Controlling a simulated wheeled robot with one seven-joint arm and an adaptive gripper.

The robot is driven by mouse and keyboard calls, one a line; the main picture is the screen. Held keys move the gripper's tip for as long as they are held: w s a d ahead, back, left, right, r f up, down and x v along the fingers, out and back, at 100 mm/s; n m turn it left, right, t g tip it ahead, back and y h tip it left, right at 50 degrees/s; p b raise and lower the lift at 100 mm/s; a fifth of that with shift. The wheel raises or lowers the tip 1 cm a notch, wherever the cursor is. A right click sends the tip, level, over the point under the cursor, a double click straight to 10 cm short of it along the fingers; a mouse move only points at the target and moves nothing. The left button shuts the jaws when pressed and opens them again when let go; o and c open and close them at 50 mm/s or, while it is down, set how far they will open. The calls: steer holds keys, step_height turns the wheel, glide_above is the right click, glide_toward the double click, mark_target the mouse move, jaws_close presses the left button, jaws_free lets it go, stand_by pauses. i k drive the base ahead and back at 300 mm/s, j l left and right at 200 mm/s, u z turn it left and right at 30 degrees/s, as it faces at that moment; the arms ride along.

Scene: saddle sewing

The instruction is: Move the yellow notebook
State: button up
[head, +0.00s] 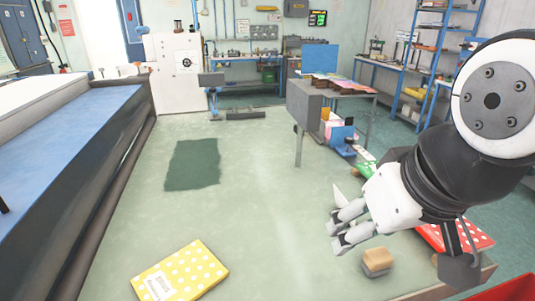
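The yellow notebook (181,273) has white dots and a pale label with red marks near its lower left corner. It lies flat and tilted on the pale green table at the lower left of the head view. My gripper (338,228) is above the right part of the table, well to the right of the notebook and not touching it. Its light fingers point left and look spread apart, with nothing seen between them.
A small brush-like block (377,261) with a tan top stands below my gripper. A red dotted notebook (470,236) lies at the right edge, partly hidden by my arm. A dark green patch (193,164) lies on the table. The table middle is clear.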

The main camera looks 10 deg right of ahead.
mark_target(180, 278)
steer(key=u, duration=0.75)
steer(key=i+j+u, duration=0.1)
steer(key=i+u, duration=0.2)
steer(key=u, duration=0.15)
